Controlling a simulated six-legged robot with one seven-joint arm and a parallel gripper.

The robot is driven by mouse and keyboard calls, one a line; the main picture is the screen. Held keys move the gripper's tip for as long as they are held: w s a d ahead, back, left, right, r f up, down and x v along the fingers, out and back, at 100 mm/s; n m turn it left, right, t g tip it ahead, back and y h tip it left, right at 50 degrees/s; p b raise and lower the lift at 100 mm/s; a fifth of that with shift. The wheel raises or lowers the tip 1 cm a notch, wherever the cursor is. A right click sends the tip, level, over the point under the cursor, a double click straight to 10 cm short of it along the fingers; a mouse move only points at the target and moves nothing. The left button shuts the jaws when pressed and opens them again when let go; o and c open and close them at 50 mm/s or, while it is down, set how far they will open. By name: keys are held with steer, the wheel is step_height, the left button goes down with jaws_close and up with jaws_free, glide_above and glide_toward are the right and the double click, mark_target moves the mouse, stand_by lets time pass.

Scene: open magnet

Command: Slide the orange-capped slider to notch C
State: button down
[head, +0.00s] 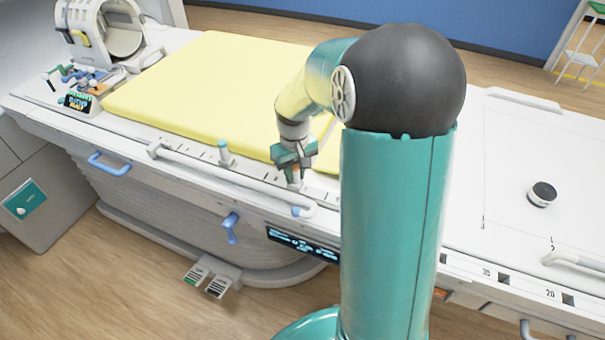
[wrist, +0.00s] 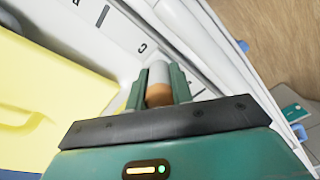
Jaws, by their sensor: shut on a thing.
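The orange-capped slider (wrist: 158,94) is between my gripper's two green fingers in the wrist view. Its orange cap and pale grey body show there. My gripper (wrist: 160,88) is shut on it. In the head view my gripper (head: 294,172) points down at the rail strip along the bed's front edge, and the slider is mostly hidden by the fingers. A letter C (wrist: 142,47) is printed on the white strip in the wrist view, beyond the fingertips and a little left of them. I cannot tell the exact gap between slider and notch C.
A teal-capped slider (head: 224,151) stands on the same strip to the left. A yellow mattress (head: 200,85) lies behind the strip. A white side rail (head: 235,178) runs in front. A black-topped knob (head: 542,194) sits on the white surface at right.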

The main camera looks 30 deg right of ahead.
steer(key=c, duration=1.2)
jaws_free()
steer(key=shift+c, duration=0.2)
steer(key=shift+r, duration=0.1)
step_height(320, 180, up, 14)
steer(key=shift+f, duration=0.2)
